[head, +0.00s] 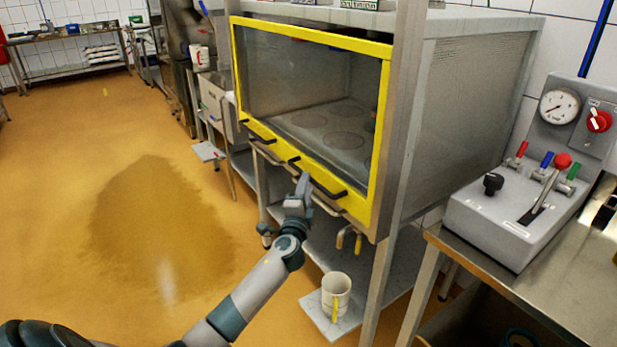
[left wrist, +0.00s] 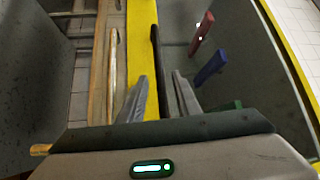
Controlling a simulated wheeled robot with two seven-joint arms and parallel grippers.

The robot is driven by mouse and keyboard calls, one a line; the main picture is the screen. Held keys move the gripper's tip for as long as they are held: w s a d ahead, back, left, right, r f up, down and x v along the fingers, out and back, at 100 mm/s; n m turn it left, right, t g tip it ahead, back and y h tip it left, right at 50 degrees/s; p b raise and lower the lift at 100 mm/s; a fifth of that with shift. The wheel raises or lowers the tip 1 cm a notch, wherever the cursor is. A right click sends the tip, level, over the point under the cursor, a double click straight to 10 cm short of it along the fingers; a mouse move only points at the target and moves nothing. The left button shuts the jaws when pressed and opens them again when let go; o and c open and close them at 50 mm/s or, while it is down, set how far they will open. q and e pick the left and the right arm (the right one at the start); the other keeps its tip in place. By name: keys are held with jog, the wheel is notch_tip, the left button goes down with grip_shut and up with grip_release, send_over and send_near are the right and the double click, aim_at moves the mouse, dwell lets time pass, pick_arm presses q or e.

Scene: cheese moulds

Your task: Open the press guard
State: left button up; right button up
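The press guard (head: 238,80) is a clear pane in a yellow frame on the front of a grey steel cabinet. It is down over the opening. Black bar handles sit on its yellow lower rail (head: 268,137). My left gripper (head: 304,186) is at the right-hand handle (head: 327,189). In the left wrist view, the black handle (left wrist: 158,48) runs between the two fingers of my left gripper (left wrist: 162,82). The fingers stand apart, with a strip of yellow showing between the left finger and the handle. My right gripper is not in view.
A grey control box (head: 510,215) with coloured levers and a gauge (head: 559,106) stands on the steel bench at right. The orange floor at left is open, with a dark wet patch (head: 160,225).

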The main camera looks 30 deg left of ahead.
pick_arm(q)
jog(key=shift+x, duration=2.2)
jog(key=shift+c, duration=0.5)
grip_shut()
jog(key=shift+r, duration=0.1)
